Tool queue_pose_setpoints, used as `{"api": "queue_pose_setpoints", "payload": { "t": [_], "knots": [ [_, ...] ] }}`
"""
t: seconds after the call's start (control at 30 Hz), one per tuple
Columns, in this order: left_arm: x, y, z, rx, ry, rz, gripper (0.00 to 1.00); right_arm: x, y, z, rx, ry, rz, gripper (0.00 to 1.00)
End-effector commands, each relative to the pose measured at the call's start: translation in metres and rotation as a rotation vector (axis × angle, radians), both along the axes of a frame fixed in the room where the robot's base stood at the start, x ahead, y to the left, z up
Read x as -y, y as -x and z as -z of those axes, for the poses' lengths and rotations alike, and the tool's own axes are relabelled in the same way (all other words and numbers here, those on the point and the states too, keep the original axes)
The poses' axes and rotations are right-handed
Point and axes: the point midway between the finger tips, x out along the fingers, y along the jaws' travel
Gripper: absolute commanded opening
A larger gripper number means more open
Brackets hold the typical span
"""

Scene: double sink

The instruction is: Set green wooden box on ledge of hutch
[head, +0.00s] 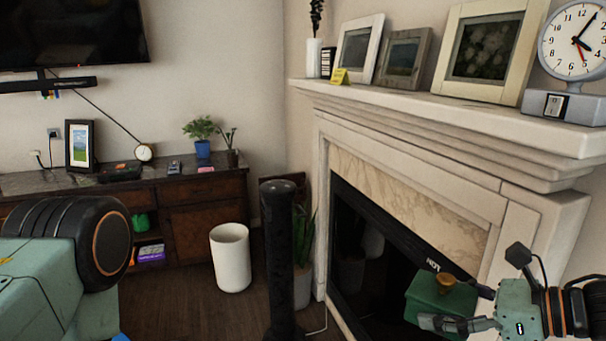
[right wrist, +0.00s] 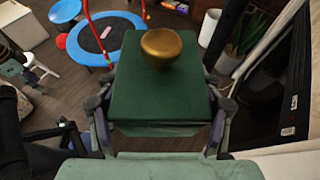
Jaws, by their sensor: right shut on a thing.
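The green wooden box (head: 424,291) has a round gold knob on its lid. It is held by my right gripper (head: 458,306) at the lower right of the head view, in front of the fireplace and below the mantel. In the right wrist view the box (right wrist: 155,98) sits between the two fingers, which press on its sides, with the knob facing up. A dark wooden cabinet (head: 195,199), which may be the hutch, stands along the back wall at left. My left gripper is not in view; only part of my left arm shows.
The white mantel (head: 440,107) carries picture frames, a vase and a clock (head: 572,45). The cabinet top holds a frame, plants and small items. A white bin (head: 231,258) stands on the floor. The right wrist view shows a blue trampoline (right wrist: 100,40) and a stool.

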Motion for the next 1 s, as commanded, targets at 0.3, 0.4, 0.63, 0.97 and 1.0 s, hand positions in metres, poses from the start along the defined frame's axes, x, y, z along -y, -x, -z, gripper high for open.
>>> {"api": "queue_pose_setpoints", "payload": {
  "t": [0.3, 0.4, 0.63, 0.97, 1.0],
  "knots": [
    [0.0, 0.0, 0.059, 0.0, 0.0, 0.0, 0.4, -0.035, 0.045, 0.067, 0.003, -0.004, -0.055, 0.31],
    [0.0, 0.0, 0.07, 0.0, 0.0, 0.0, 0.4, -0.039, 0.048, 0.078, 0.003, -0.002, -0.038, 0.31],
    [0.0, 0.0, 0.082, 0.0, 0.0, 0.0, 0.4, -0.038, 0.047, 0.09, 0.002, 0.002, -0.014, 0.31],
    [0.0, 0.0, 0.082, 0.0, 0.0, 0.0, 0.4, -0.04, 0.049, 0.089, -0.003, 0.006, -0.031, 0.31],
    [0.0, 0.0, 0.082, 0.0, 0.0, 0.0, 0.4, -0.041, 0.05, 0.088, -0.005, 0.007, -0.04, 0.31]
  ]
}}
